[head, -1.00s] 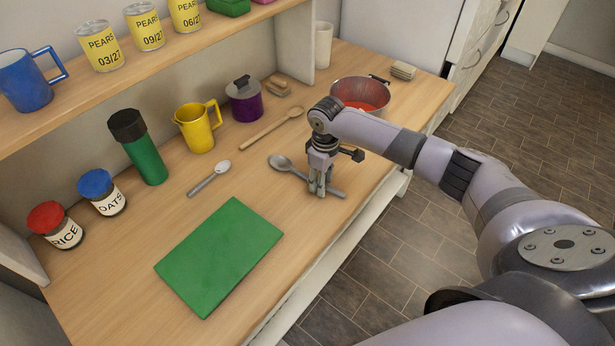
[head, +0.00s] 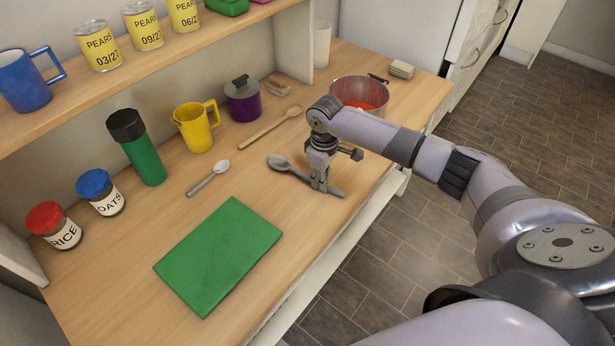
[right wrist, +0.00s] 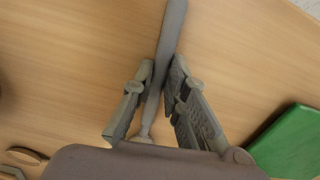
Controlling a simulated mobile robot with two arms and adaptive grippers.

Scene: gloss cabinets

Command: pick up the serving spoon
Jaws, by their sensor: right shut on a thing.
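The serving spoon (head: 279,162) is grey, with a rounded bowl at its left end. It lies along the right part of the wooden counter, and its handle runs toward the front edge. My right gripper (head: 320,187) points down over the handle and is shut on it. In the right wrist view the spoon's handle (right wrist: 171,32) passes between the two fingers of my right gripper (right wrist: 158,82). The spoon's bowl is mostly hidden there by the gripper body. I cannot tell any gap between spoon and counter. My left gripper is not in view.
A smaller spoon (head: 209,178) and a wooden spoon (head: 269,129) lie nearby to the left. A green board (head: 218,256) lies at the front. A red-filled pot (head: 345,88) stands behind my right arm. Mugs and jars line the back below a shelf (head: 150,72).

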